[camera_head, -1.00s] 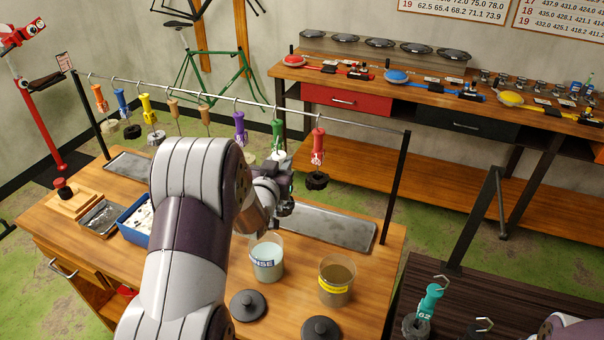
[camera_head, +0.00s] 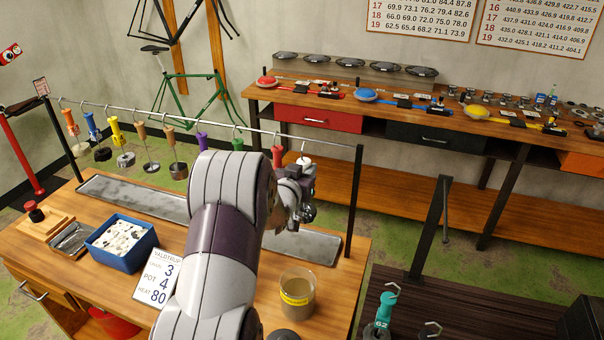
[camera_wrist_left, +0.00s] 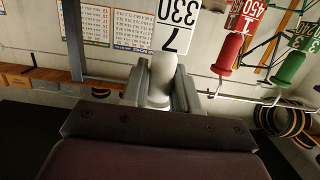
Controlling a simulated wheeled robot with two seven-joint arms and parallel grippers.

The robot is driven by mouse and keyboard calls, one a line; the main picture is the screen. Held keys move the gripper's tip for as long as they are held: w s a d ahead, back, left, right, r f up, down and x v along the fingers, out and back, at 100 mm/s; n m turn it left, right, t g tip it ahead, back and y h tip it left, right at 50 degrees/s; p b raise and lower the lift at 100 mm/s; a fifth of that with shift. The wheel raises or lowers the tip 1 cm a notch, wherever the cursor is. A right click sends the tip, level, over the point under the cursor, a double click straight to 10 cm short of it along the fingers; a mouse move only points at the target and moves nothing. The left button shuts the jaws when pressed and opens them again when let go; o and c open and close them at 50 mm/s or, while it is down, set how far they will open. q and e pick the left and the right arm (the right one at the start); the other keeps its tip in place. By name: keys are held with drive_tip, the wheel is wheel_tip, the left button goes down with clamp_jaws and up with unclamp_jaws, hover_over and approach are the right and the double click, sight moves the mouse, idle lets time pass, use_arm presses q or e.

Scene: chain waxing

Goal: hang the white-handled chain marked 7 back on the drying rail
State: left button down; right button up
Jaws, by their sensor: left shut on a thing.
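My left gripper (camera_head: 296,192) is shut on the white handle (camera_head: 304,161) of a chain, close to the right end of the drying rail (camera_head: 335,143). In the left wrist view the white handle (camera_wrist_left: 161,78) sits between the fingers (camera_wrist_left: 160,92), and its white tag (camera_wrist_left: 178,25) reads 330 and 7, upside down. Its hook and whether it touches the rail cannot be made out. The red handle (camera_head: 277,155) hangs just left of the gripper; it also shows in the left wrist view (camera_wrist_left: 228,53). My right gripper is not in view.
Several handled chains hang along the rail, including purple (camera_head: 202,140) and green (camera_head: 238,144). The rail's right post (camera_head: 355,205) stands close to the gripper. Below are a metal drip tray (camera_head: 320,247), a pot (camera_head: 297,297), a blue box (camera_head: 122,262) and a card (camera_head: 157,278).

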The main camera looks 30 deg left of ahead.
use_arm(q)
drive_tip(key=f+x, duration=0.1)
drive_tip(key=x, duration=0.6)
drive_tip(key=shift+b, duration=0.45)
drive_tip(key=shift+w, duration=0.15)
drive_tip(key=c, duration=0.6)
unclamp_jaws()
drive_tip(key=shift+f, duration=0.1)
drive_tip(key=v, duration=1.1)
drive_tip(key=shift+a, duration=0.1)
